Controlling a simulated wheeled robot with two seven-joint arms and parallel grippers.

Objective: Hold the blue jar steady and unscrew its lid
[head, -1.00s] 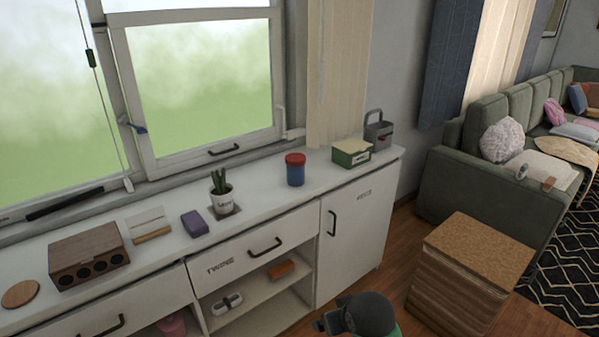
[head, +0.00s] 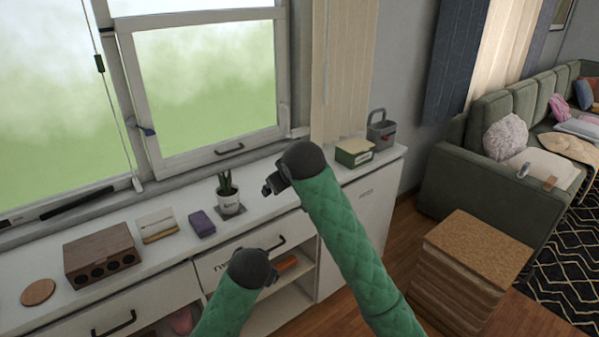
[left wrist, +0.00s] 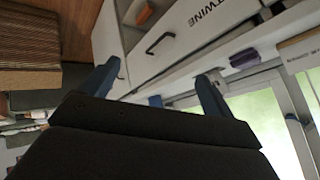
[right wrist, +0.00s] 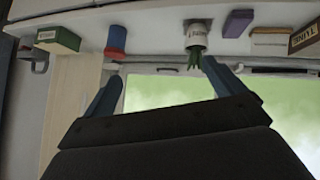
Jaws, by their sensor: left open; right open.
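The blue jar (right wrist: 117,38) with its red lid (right wrist: 115,55) stands on the white counter, upside down in the right wrist view; its lid is on. In the head view my right arm hides it. My right gripper (head: 268,188) is open and empty above the counter, apart from the jar. My left gripper (head: 274,274) is lower and in front of the open shelf, apart from the jar. In the left wrist view its fingers (left wrist: 159,72) are open with nothing held. A small blue patch behind them may be the jar.
The counter (head: 145,255) carries a potted cactus (head: 228,197), a purple box (head: 201,223), a wooden box (head: 101,254), a green box (head: 354,153) and a grey caddy (head: 380,130). A window stands behind. A wooden block (head: 470,260) is at the right.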

